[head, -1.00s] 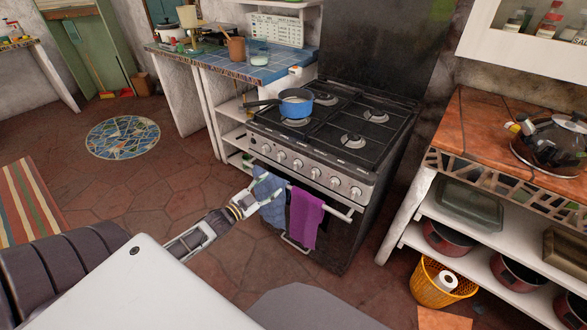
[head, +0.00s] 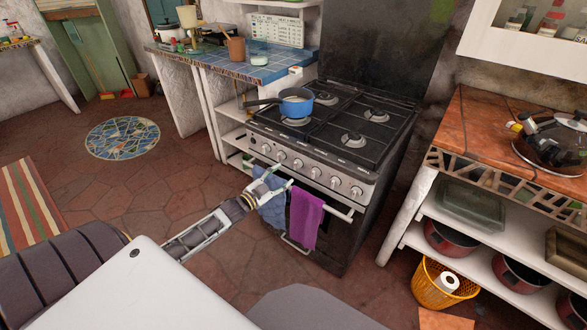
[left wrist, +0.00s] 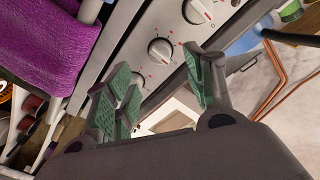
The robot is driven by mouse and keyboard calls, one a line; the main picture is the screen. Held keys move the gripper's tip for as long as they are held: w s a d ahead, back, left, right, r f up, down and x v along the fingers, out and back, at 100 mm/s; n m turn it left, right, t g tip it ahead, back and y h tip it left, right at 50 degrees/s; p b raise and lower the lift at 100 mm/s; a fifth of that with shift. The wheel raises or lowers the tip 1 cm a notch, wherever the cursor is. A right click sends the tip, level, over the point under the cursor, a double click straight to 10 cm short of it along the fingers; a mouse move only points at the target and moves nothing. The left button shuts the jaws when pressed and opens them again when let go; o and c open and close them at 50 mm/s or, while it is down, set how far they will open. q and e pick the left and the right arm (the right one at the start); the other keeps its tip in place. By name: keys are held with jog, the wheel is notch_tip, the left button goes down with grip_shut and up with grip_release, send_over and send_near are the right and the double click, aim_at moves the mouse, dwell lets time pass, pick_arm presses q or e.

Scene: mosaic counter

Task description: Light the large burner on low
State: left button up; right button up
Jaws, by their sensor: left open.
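The black gas stove (head: 325,135) shows in the head view, with several burners on top, among them the front-right burner (head: 353,140). I see no flame and cannot tell which burner is the large one. A row of silver knobs (head: 297,163) runs along its front panel. My left gripper (head: 279,178) is open just in front of and below the left knobs, by the oven handle. In the left wrist view a knob (left wrist: 160,50) with red marks appears between the spread green-padded fingers (left wrist: 158,70), with a gap still visible. My right gripper is out of view.
A blue pot (head: 295,104) stands on the front-left burner. A purple towel (head: 306,218) and a blue towel (head: 270,200) hang on the oven handle (head: 335,213), close to my gripper. An orange basket (head: 436,290) stands at right on the floor.

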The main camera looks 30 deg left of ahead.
aim_at(297, 165)
pick_arm(q)
jog(key=w, duration=0.4)
jog(key=w+d+b, duration=0.1)
jog(key=w, duration=0.1)
jog(key=shift+w, duration=0.3)
jog(key=shift+w+d, duration=0.1)
jog(key=shift+w, duration=0.4)
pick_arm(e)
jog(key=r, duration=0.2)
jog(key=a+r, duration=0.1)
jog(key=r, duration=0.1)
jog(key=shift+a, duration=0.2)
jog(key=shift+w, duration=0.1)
pick_arm(q)
jog(key=c, duration=1)
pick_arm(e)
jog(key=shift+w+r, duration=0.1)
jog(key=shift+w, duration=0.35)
